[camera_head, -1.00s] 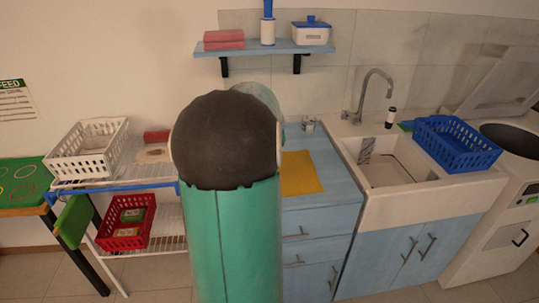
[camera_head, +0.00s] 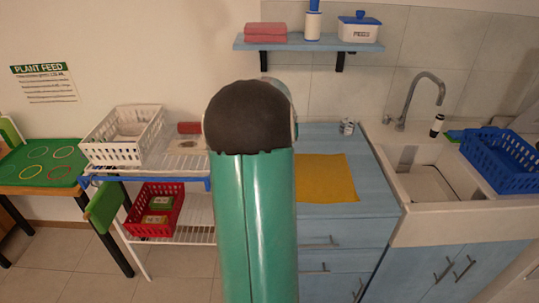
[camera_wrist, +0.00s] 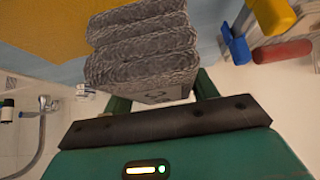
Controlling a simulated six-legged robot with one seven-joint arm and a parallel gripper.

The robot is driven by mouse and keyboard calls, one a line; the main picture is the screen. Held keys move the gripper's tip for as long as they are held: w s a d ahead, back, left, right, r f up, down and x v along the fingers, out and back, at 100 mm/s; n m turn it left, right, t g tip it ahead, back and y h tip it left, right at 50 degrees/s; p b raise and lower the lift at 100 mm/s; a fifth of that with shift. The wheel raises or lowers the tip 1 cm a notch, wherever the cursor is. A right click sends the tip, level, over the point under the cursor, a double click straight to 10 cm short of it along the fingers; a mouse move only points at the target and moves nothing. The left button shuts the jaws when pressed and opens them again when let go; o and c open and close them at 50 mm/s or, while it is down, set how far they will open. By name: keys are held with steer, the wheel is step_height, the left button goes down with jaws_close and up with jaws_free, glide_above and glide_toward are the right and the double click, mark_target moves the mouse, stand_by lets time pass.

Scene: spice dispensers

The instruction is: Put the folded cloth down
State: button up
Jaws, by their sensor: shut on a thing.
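A grey, thick, layered folded cloth (camera_wrist: 140,50) fills the upper middle of the wrist view. My gripper (camera_wrist: 162,92) is shut on it, with a dark green finger showing at each side; the cloth hides the fingertips. In the head view my green arm with its dark round joint hides the gripper and the grey cloth. A flat yellow mat (camera_head: 326,178) lies on the blue counter (camera_head: 370,203), right of my arm. The mat also shows in the wrist view (camera_wrist: 50,30), past the cloth.
A white basket (camera_head: 122,138) and a red crate (camera_head: 150,225) are on the wire rack, left. The sink (camera_head: 425,205) with its tap and a blue basket (camera_head: 500,160) are right. A wall shelf (camera_head: 310,43) holds red folded cloths (camera_head: 266,32) and white containers.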

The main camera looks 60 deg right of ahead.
steer(key=w+f, duration=0.2)
steer(key=w+d+f, duration=0.1)
steer(key=f, duration=0.1)
steer(key=w+f, duration=0.2)
steer(key=shift+w+d, duration=0.3)
steer(key=shift+w+f, duration=0.15)
steer(key=shift+f, duration=1.55)
steer(key=shift+d+f, duration=0.1)
steer(key=shift+f, duration=0.05)
steer(key=o, duration=1)
steer(key=shift+o, duration=0.2)
steer(key=shift+a+r, duration=0.25)
steer(key=shift+r, duration=0.3)
steer(key=v, duration=1.1)
steer(key=shift+s, duration=0.25)
steer(key=shift+a, duration=0.1)
